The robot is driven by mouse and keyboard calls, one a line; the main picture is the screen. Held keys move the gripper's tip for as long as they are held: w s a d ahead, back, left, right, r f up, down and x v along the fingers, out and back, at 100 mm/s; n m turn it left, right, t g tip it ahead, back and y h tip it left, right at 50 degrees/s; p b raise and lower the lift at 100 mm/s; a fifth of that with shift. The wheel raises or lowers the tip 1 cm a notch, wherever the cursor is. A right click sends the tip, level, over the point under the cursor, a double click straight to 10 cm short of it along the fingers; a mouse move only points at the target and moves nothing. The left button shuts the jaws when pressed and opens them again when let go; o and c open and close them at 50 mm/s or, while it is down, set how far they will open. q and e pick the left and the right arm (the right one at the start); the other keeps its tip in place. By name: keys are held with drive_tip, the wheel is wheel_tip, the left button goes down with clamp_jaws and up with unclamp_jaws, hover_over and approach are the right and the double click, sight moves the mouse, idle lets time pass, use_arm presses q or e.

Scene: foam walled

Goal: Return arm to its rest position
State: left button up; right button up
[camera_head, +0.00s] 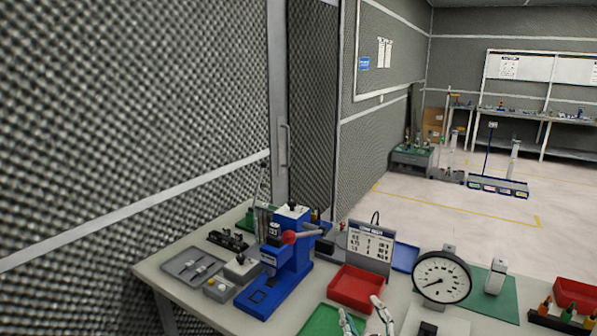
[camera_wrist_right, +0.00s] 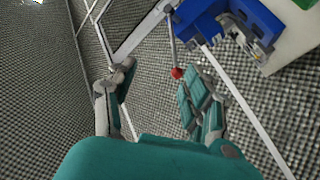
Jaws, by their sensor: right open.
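My right gripper (camera_head: 364,316) shows at the bottom edge of the head view, with only its two fingertips in the picture. They stand apart in front of the red tray (camera_head: 355,288), and the rest of the arm is out of the frame. In the right wrist view the same gripper (camera_wrist_right: 155,92) is open, with its teal-padded fingers wide apart and nothing between them. A red lever knob (camera_wrist_right: 177,73) shows beyond the fingers there; I cannot tell the distance. My left gripper is in neither view.
A blue press (camera_head: 285,255) with a red knob stands on the workbench (camera_head: 190,305). A dial gauge (camera_head: 441,277), a printed sign board (camera_head: 370,247) and a green tray (camera_head: 325,322) are around the gripper. A grey foam wall (camera_head: 130,130) rises at the left. Open floor lies behind.

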drive_tip(key=s+d+f+m+g+h, duration=0.55)
drive_tip(key=s+d+f+g, duration=0.2)
drive_tip(key=s+f, duration=0.5)
drive_tip(key=s+f+g+y, duration=0.1)
drive_tip(key=s+f+g, duration=0.25)
drive_tip(key=s, duration=0.55)
drive_tip(key=s+f+g+y, duration=0.1)
drive_tip(key=s+f+g, duration=0.25)
drive_tip(key=s, duration=0.65)
wheel_tip(320, 180, down, 28)
drive_tip(key=s+r+g, duration=0.1)
drive_tip(key=g, duration=0.1)
drive_tip(key=s+d+f+g, duration=0.1)
drive_tip(key=s+d+f, duration=0.2)
drive_tip(key=s+f, duration=1.3)
drive_tip(key=shift+b, duration=0.45)
